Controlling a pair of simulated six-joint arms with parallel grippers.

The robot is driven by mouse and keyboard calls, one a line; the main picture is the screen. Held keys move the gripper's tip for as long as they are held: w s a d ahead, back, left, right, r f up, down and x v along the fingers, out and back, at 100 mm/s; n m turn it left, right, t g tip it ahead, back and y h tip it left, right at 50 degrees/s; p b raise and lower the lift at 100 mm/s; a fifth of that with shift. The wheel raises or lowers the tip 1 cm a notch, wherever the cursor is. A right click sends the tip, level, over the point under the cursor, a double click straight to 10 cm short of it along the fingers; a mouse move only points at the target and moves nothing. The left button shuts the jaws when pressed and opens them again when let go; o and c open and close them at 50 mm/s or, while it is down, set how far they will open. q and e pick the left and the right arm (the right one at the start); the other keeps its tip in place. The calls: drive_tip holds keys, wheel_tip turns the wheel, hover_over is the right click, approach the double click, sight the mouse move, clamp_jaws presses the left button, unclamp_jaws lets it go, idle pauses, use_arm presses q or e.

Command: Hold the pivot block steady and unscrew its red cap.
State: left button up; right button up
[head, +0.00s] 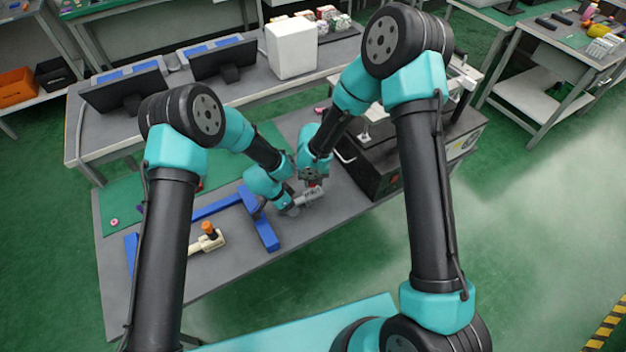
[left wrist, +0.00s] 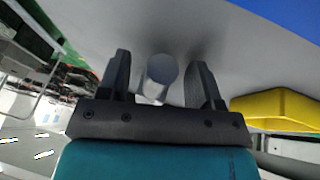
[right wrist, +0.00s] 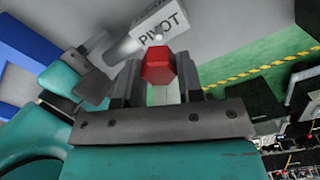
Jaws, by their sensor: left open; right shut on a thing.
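The grey pivot block (head: 311,195) is on the table in front of the black machine; its lettered face (right wrist: 164,30) and grey round bar (right wrist: 124,50) show in the right wrist view. My right gripper (head: 314,179) is shut on the red cap (right wrist: 157,66), which sits between its fingers. My left gripper (head: 294,208) is open beside the block's near end. In the left wrist view a grey cylinder (left wrist: 160,74), apparently the block's bar, stands between its two fingers (left wrist: 164,90), with a gap to the right finger.
A blue frame (head: 262,222) lies left of the block, and a cream fixture with an orange knob (head: 207,229) stands further left. A black machine (head: 368,172) is close on the right. A yellow part (left wrist: 275,105) shows beside my left gripper. The table's front is mostly clear.

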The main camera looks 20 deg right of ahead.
use_arm(q)
drive_tip(key=shift+r, duration=0.1)
drive_tip(key=v, duration=1.2)
idle(0.4)
